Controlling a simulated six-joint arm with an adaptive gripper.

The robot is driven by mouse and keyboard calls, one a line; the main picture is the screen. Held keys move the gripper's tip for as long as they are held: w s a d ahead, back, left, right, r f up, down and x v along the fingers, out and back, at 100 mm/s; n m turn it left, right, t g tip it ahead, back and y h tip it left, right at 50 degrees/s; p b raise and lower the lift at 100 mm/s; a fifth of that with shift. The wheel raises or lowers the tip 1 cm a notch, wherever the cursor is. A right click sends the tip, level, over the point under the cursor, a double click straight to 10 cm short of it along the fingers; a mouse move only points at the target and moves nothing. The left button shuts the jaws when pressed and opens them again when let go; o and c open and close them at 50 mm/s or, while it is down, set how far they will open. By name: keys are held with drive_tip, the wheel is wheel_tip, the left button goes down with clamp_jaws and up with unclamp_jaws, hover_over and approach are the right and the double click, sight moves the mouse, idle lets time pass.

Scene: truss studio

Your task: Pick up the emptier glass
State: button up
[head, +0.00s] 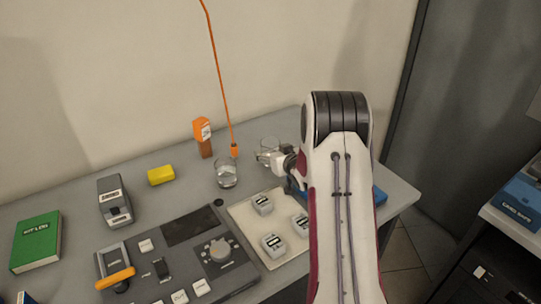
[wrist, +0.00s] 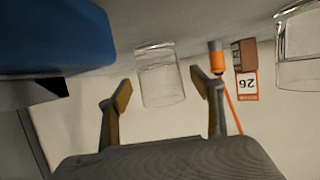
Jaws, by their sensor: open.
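Two clear glasses stand on the grey table. The left glass (head: 227,174) holds clear liquid to roughly half its height, and it also shows at the right edge of the wrist view (wrist: 299,55), partly cut off. The other glass (head: 269,144) stands farther back, beside my gripper (head: 265,157). In the wrist view, which is upside down, this glass (wrist: 160,75) appears between my open fingertips (wrist: 164,90), with a faint line low near its base; it looks emptier. My fingers do not visibly touch it, and the depth gap is unclear.
An orange plug (head: 235,151) on a hanging cable and an orange box (head: 203,137) stand near the left glass. A blue object (wrist: 50,38) is close to my gripper. A pale tray (head: 245,222) with several grey blocks and a control panel (head: 180,258) lie in front.

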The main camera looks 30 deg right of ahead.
drive_tip(key=shift+x, duration=1.1)
drive_tip(key=c, duration=1.5)
